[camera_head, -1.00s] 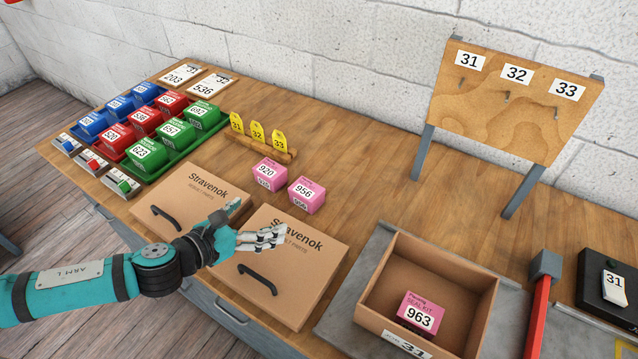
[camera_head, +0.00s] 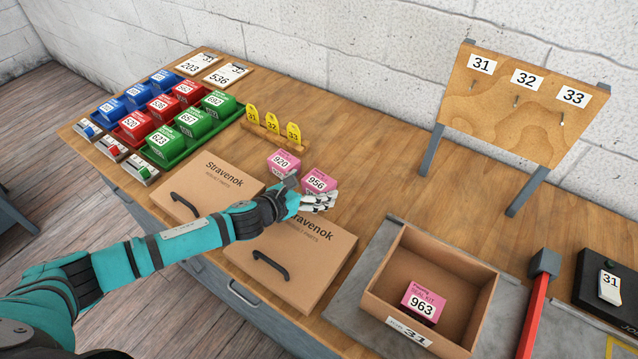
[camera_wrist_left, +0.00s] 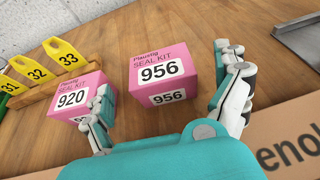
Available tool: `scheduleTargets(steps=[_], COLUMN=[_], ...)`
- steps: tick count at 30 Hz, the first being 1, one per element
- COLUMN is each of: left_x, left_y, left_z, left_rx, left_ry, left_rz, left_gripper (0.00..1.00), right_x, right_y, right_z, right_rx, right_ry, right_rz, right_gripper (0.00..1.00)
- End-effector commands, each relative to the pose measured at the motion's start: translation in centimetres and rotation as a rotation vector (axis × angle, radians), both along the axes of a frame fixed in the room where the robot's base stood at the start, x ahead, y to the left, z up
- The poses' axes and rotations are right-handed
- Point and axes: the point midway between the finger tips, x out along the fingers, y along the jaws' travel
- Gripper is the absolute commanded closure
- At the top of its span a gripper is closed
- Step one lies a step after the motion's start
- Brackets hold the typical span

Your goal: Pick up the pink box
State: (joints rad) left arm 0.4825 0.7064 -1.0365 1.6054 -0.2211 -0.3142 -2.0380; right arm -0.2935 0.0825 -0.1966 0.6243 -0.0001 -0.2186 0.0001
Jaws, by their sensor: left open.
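A pink box marked 956 (camera_head: 319,182) stands on the wooden bench; in the left wrist view the box 956 (camera_wrist_left: 160,76) sits ahead, between my open fingers. A pink box marked 920 (camera_head: 284,161) stands just to its left, and it also shows in the left wrist view (camera_wrist_left: 74,97), partly behind my left finger. A third pink box, marked 963 (camera_head: 422,303), lies in an open carton. My left gripper (camera_head: 318,201) is open and empty, close in front of box 956 and hiding its lower part. My right gripper is not in view.
Two closed Stravenok cartons (camera_head: 303,262) lie below my left arm. Yellow tags 31, 32 and 33 (camera_head: 272,123) stand in a wooden holder behind box 920. The open carton 31 (camera_head: 375,290) stands on a grey mat at right. The bench right of box 956 is clear.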

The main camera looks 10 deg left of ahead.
Motion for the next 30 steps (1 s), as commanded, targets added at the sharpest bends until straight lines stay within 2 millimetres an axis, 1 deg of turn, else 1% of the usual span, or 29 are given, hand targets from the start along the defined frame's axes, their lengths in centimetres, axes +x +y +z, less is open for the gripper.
scheduleTargets(steps=[1, 5, 11, 14, 25, 30], left_x=[0.59, 1.28, 1.31, 1.30, 1.28, 1.29], left_y=[-0.37, -0.73, -0.74, -0.74, -0.73, -0.73], left_z=[-0.21, -0.65, -0.72, -0.72, -0.73, -0.70], left_rx=[-0.001, -0.001, 0.000, 0.000, 0.000, 0.000], left_ry=[0.000, 0.001, 0.001, 0.001, 0.001, 0.001], left_rz=[0.000, -0.001, -0.001, -0.001, -0.001, -0.001], left_gripper=[0.01, 0.01, 0.01, 0.11, 0.60, 0.61], right_x=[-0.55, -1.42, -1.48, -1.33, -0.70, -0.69], right_y=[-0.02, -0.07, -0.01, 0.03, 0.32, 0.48], right_z=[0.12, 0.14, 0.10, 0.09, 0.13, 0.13], right_rx=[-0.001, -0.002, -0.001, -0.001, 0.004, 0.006], right_ry=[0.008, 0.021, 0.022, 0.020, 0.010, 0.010], right_rz=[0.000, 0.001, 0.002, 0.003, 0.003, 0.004], right_gripper=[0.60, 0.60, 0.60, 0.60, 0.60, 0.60])
